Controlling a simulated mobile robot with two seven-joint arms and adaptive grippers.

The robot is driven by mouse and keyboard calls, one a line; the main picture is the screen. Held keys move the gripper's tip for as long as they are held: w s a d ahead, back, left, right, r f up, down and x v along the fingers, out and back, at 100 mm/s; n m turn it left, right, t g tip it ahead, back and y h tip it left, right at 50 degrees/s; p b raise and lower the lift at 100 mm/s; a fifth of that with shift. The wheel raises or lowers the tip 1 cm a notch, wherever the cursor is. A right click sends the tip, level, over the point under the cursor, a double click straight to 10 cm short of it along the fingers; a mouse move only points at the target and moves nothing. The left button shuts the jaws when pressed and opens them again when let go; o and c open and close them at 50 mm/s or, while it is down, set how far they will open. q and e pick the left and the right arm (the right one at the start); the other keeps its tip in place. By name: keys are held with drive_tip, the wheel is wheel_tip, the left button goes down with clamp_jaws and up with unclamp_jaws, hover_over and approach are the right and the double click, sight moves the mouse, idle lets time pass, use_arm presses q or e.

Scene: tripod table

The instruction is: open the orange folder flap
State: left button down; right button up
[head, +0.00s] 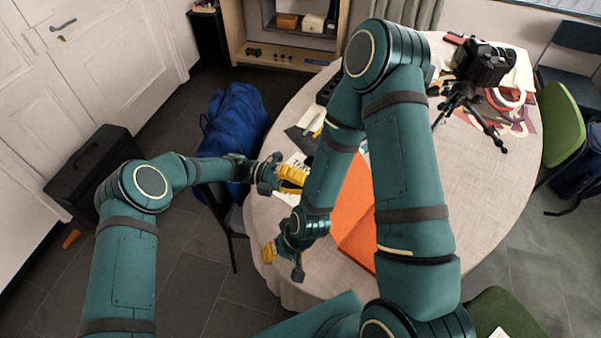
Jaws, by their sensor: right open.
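The orange folder (351,215) lies on the round table, near its front left edge. My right arm crosses over it and hides part of it, so I cannot tell whether its flap is open. My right gripper (282,262) is open and empty, left of the folder, over the table's front left edge. My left gripper (292,178), with yellow fingers, is at the table's left edge, left of the folder and beyond my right gripper. I cannot tell whether its fingers are apart.
The round table (480,200) has a light cloth, bare on its right side. A black camera on a tripod (460,100) stands at the back right. Papers (300,162) lie by my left gripper. A blue bag (232,122) is beyond the left edge; a green chair (561,125) stands at right.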

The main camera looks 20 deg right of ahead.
use_arm(q)
drive_tip(key=shift+w+a+f, duration=0.25)
drive_tip(key=shift+w+f, duration=0.1)
drive_tip(key=shift+f, duration=0.05)
drive_tip(key=shift+r, duration=0.1)
drive_tip(key=c, duration=1.2)
unclamp_jaws()
wheel_tip(320, 180, up, 10)
drive_tip(key=shift+o, duration=0.3)
